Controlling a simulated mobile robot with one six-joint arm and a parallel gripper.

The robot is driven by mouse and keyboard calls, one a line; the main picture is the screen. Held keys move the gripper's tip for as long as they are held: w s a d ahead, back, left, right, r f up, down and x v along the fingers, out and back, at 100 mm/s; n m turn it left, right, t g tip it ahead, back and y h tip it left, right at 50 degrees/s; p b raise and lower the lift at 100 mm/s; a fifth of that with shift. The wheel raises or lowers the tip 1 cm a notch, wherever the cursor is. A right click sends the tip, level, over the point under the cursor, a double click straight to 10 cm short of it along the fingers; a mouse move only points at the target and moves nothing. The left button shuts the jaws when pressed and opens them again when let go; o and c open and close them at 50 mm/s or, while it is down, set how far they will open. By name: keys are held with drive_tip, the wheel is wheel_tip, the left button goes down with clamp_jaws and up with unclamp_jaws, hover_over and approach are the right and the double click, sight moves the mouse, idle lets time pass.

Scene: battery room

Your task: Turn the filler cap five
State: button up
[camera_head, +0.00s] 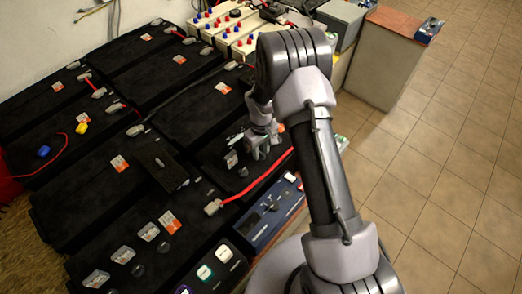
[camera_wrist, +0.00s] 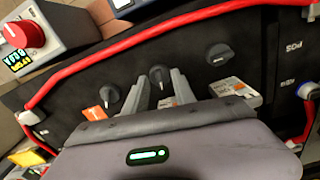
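Several round dark filler caps with raised grips sit in a row on a black battery top. In the wrist view a left cap (camera_wrist: 110,95), a middle cap (camera_wrist: 160,77) and a right cap (camera_wrist: 218,54) show. I see no number marking which is cap five. My gripper (camera_wrist: 161,84) has its two grey fingers apart, with the middle cap between or just beyond their tips. I cannot tell whether they touch it. In the head view my gripper (camera_head: 260,140) is low over the battery, and my arm hides part of that area.
A red cable (camera_wrist: 130,53) runs behind the caps. A blue device (camera_head: 270,215) and a device with a red knob (camera_wrist: 27,34) stand close by. More black batteries (camera_head: 75,210) fill the left, with a flat black object (camera_head: 160,163) on them. Tiled floor at right is clear.

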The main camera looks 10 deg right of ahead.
clamp_jaws()
drive_tip(key=m+b, duration=0.1)
drive_tip(key=m, duration=0.2)
drive_tip(key=shift+m, duration=0.4)
drive_tip(key=m+b, duration=0.1)
drive_tip(key=m, duration=0.3)
drive_tip(key=shift+m+b, duration=0.3)
drive_tip(key=m+b, duration=0.1)
drive_tip(key=m, duration=0.3)
drive_tip(key=shift+m+b, duration=0.65)
drive_tip(key=shift+m, duration=1.35)
